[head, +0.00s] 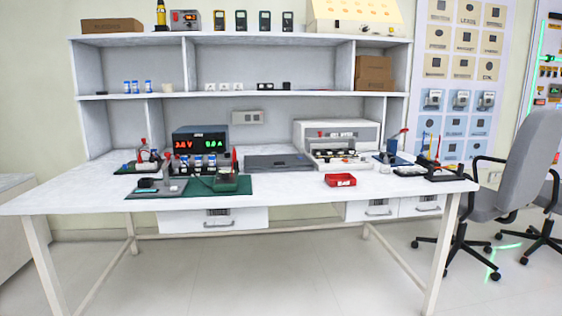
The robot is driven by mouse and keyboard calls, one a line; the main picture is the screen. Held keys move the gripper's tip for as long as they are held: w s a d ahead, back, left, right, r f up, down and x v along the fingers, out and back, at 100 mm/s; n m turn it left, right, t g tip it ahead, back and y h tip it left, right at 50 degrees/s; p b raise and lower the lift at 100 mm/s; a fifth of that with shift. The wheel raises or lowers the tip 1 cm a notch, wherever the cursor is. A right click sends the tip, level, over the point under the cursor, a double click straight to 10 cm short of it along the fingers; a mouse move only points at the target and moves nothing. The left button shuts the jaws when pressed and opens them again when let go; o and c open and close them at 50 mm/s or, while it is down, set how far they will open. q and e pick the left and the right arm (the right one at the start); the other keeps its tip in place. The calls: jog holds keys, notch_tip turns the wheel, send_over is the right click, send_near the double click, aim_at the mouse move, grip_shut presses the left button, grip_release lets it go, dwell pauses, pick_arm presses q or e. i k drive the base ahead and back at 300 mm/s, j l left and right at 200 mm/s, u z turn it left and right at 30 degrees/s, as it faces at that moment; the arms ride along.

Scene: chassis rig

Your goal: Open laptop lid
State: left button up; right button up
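A flat dark grey closed case that looks like the laptop (279,163) lies on the white workbench (290,195), near the middle and toward the back. Its lid appears shut. It sits between the power supply on the left and a white instrument on the right. Neither of my grippers shows in the head view.
A power supply with red and green digits (201,140) stands left of the laptop. A green mat (150,192) with small tools lies at front left. A red tray (340,180) sits right of the laptop. A grey chair (527,165) stands at right. The bench front centre is clear.

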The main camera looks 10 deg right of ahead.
aim_at(256, 160)
jog(key=i+l+u, duration=0.2)
jog(key=i+l, duration=0.2)
jog(key=l, duration=0.25)
jog(key=i+l+u, duration=0.1)
jog(key=l, duration=0.25)
jog(key=i+l+u, duration=0.1)
jog(key=i+l, duration=0.15)
jog(key=l, duration=0.15)
jog(key=i+l+u, duration=0.1)
jog(key=l, duration=0.25)
jog(key=i, duration=0.05)
